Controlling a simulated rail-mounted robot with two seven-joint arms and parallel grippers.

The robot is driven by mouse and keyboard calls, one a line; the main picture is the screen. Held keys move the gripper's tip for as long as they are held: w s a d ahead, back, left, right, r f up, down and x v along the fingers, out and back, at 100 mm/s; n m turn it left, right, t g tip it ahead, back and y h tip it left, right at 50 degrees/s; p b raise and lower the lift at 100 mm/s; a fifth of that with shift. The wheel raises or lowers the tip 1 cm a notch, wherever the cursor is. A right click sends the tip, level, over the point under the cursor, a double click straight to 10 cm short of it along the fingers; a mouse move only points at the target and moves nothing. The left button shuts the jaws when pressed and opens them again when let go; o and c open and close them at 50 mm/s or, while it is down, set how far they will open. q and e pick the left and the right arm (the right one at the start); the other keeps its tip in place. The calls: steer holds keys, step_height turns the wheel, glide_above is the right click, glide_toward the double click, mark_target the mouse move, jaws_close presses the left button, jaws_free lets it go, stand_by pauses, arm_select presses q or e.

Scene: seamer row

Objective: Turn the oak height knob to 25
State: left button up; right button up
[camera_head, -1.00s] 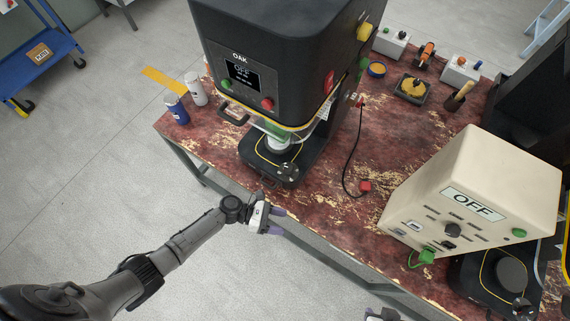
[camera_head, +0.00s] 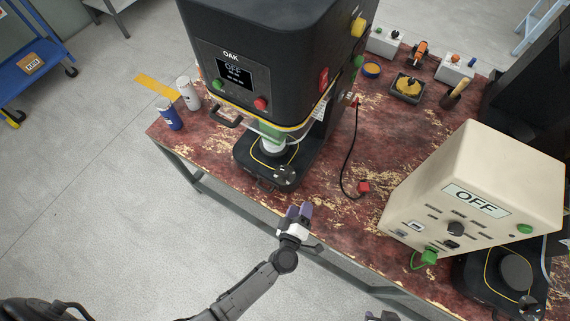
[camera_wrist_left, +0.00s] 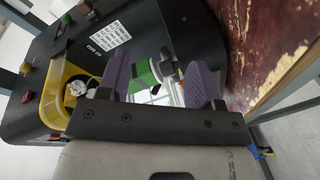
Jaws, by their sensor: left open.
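The black OAK machine (camera_head: 262,55) stands on the worn red table, its screen (camera_head: 234,70) reading OFF. A small dark knob-like part (camera_head: 284,169) sits at the front of its base; I cannot read a scale or number on it, nor be sure it is the height knob. My left gripper (camera_head: 299,211) is open and empty, just right of and in front of that base, over the table's front edge. In the left wrist view its purple fingers (camera_wrist_left: 160,85) are apart, with a green part and a pale cylinder seen beyond them. A sliver of my right gripper (camera_head: 381,316) shows at the bottom edge.
A cream machine (camera_head: 470,190), also reading OFF, stands to the right. Small boxes and tools sit behind.

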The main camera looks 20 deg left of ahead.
mark_target(285, 172)
arm_select(q)
steer(key=a+r+m+y, duration=0.2)
steer(key=a+m+y, duration=0.3)
steer(key=m, duration=0.2)
steer(key=shift+m, duration=0.3)
steer(key=b+x, duration=0.1)
steer(key=x, duration=1.2)
steer(key=shift+s+a+r+b, duration=0.1)
steer(key=shift+a+b, duration=0.1)
steer(key=shift+b, duration=0.2)
